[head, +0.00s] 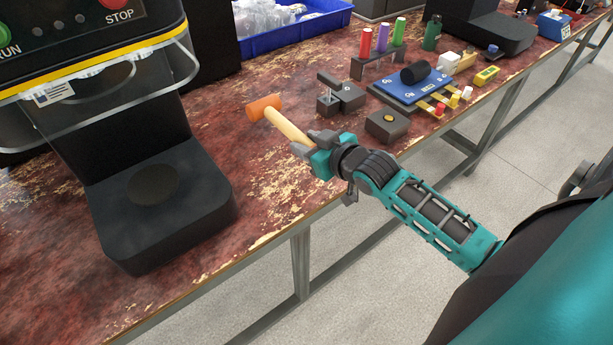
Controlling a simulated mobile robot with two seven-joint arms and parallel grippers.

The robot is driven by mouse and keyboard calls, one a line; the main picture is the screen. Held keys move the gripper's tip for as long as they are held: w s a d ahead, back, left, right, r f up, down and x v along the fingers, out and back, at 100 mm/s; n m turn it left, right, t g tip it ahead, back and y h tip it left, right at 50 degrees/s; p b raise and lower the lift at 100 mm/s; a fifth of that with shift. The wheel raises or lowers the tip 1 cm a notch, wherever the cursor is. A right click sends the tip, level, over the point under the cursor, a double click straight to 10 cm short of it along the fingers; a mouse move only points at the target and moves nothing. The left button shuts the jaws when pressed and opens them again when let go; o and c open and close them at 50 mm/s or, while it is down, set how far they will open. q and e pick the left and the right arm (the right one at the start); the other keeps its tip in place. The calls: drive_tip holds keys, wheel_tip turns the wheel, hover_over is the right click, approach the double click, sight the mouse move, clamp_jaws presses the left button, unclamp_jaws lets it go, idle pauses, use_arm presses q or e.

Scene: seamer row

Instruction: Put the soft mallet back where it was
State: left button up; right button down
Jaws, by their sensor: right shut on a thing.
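The soft mallet has an orange head (264,107) and a pale wooden handle (287,127). My right gripper (310,147) is shut on the end of the handle. The mallet head points away from the gripper, toward the back left, over the worn red-brown bench (255,190). I cannot tell whether the head touches the bench top or hangs just above it. My left gripper does not show.
A black seamer (165,205) stands at the left. Dark metal blocks (340,95), a blue board (412,84) with a black cylinder, and a rack with coloured tubes (382,40) stand to the right. A blue bin (290,32) is behind. Bench between seamer and mallet is clear.

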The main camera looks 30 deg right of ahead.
hover_over(308, 184)
wheel_tip(308, 184, down, 5)
drive_tip(key=shift+w+r+b, duration=0.1)
drive_tip(key=shift+r+b, duration=0.1)
drive_tip(key=shift+b, duration=0.2)
wheel_tip(308, 184, down, 4)
drive_tip(key=shift+r+b, duration=0.1)
drive_tip(key=shift+b, duration=0.5)
drive_tip(key=shift+f, duration=0.35)
drive_tip(key=shift+f, duration=0.1)
drive_tip(key=c, duration=0.7)
unclamp_jaws()
drive_tip(key=shift+f, duration=0.15)
